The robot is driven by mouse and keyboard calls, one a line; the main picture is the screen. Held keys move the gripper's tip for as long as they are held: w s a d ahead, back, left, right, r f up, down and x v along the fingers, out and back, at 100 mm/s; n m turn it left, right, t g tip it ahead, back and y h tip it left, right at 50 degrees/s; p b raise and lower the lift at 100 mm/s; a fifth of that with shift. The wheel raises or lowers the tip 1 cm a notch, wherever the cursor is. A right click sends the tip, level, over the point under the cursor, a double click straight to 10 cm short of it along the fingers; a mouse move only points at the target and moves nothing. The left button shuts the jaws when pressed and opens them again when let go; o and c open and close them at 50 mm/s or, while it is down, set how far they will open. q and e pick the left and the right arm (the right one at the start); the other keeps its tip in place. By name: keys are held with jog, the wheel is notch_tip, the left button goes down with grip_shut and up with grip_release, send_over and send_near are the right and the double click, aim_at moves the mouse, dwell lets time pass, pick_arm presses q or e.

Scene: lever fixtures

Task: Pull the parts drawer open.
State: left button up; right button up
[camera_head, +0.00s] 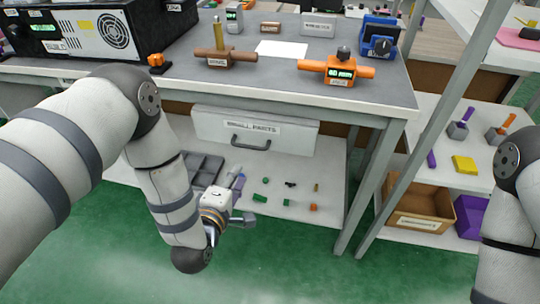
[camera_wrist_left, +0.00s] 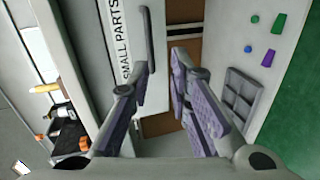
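The parts drawer (camera_head: 215,128) is a pale front labelled SMALL PARTS under the workbench top; it looks shut. Its dark bar handle (camera_head: 251,146) sits low on the front. My left gripper (camera_head: 243,198) is below and in front of the handle. In the wrist view its fingers (camera_wrist_left: 160,80) are spread with nothing between them. One fingertip overlaps the handle's near end in view; contact cannot be told. My right gripper is out of view.
The lower shelf (camera_head: 325,160) holds a grey divided tray (camera_head: 207,168) and several small coloured parts. The table leg (camera_head: 365,190) stands at right. A cardboard box (camera_head: 420,208) is on the right rack. The bench top (camera_head: 180,75) carries lever fixtures. Green floor is clear in front.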

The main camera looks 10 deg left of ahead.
aim_at(249, 147)
pick_arm(q)
jog(key=shift+n+t, duration=0.3)
jog(key=shift+n, duration=0.1)
jog(key=x, duration=0.4)
jog(key=b+x, duration=0.1)
jog(key=x, duration=0.3)
jog(key=r+b+x, duration=0.1)
jog(key=x, duration=0.3)
jog(key=shift+w+a, duration=0.1)
jog(key=shift+w, duration=0.35)
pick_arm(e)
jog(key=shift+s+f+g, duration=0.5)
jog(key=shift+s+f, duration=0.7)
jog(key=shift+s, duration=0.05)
pick_arm(q)
grip_shut()
